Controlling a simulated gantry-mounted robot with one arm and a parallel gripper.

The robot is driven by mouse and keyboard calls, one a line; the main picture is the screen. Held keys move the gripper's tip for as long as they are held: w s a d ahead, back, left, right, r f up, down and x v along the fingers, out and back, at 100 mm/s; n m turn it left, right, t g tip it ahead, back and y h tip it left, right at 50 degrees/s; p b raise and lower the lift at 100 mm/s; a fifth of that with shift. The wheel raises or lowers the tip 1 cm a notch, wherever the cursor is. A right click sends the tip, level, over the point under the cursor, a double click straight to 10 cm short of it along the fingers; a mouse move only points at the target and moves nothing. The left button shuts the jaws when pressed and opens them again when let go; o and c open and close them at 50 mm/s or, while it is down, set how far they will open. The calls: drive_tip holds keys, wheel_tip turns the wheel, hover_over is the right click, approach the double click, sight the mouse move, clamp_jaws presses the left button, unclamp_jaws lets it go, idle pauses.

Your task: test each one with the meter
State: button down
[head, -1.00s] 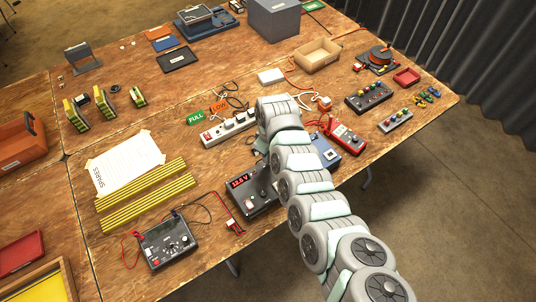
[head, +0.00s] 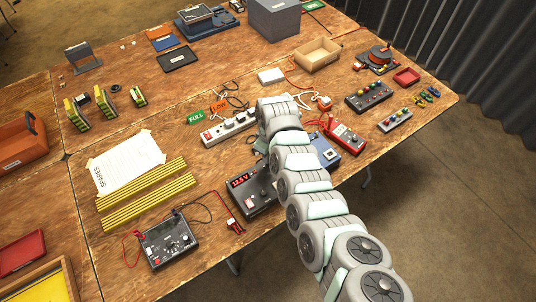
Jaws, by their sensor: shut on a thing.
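A black meter box (head: 249,203) with a lit red display (head: 240,181) stands near the table's front edge; the display seems to read about 12.5 V. My arm comes in from the lower right and bends down above it. My gripper (head: 262,148) is mostly hidden under my wrist. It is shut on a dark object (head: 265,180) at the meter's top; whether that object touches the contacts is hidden. A green FULL card (head: 195,118) and an orange LOW card (head: 219,106) lie behind, beside a white power strip (head: 228,130).
A grey multimeter (head: 168,242) with leads lies front left. A blue box (head: 325,150) and red multimeter (head: 346,135) sit right of my arm. Yellow strips (head: 145,195) and a SPARES sheet (head: 127,163) lie left.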

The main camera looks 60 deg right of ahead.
drive_tip(key=shift+f, duration=0.7)
idle(1.5)
drive_tip(key=c, duration=1.3)
unclamp_jaws()
drive_tip(key=shift+o, duration=0.5)
drive_tip(key=shift+o, duration=0.9)
drive_tip(key=shift+r+p, duration=0.1)
drive_tip(key=shift+p, duration=0.2)
drive_tip(key=shift+r+p, duration=3.1)
drive_tip(key=shift+r, duration=0.55)
